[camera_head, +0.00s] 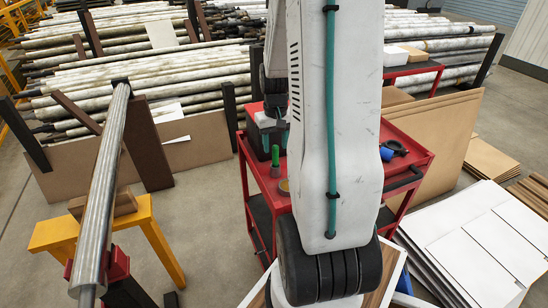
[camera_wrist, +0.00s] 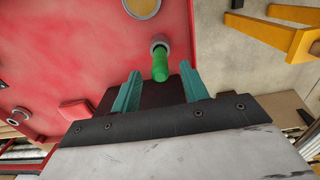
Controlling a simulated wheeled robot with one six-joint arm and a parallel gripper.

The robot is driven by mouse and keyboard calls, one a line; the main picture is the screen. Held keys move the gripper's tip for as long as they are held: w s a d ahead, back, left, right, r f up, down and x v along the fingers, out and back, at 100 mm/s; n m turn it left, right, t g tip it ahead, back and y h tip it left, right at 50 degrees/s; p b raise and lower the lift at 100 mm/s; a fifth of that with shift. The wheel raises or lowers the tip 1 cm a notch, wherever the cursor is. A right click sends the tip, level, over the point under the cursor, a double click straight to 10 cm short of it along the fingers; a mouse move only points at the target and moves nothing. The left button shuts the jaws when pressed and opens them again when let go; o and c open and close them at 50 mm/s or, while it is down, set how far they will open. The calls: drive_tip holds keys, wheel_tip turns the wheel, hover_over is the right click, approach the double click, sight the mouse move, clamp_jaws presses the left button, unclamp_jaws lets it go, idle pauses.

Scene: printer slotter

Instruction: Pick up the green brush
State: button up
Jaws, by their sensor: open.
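The green brush (camera_head: 275,158) stands upright on the top of the red cart (camera_head: 412,140), with a green body and a darker lower part. In the wrist view the green brush (camera_wrist: 160,66) shows end-on, with a grey ring at its far end. My gripper (camera_head: 275,139) is open above the cart, close to the brush. In the wrist view the two teal fingers of my gripper (camera_wrist: 160,72) stand apart on either side of the brush's near end. The brush lies in line with the gap. I cannot tell whether anything touches.
A yellow-brown round item (camera_head: 284,187) lies on the cart beside the brush. A black and blue tool (camera_head: 393,149) lies at the cart's right. A yellow stand (camera_head: 60,232) with a long metal roller (camera_head: 108,165) is at the left. White panels (camera_head: 480,245) lie at the right.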

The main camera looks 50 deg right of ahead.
sight(276, 154)
wheel_tip(276, 154, down, 5)
drive_tip(key=shift+r, duration=0.2)
drive_tip(key=shift+c, duration=0.4)
clamp_jaws()
wheel_tip(276, 154, up, 10)
drive_tip(key=shift+r, duration=0.1)
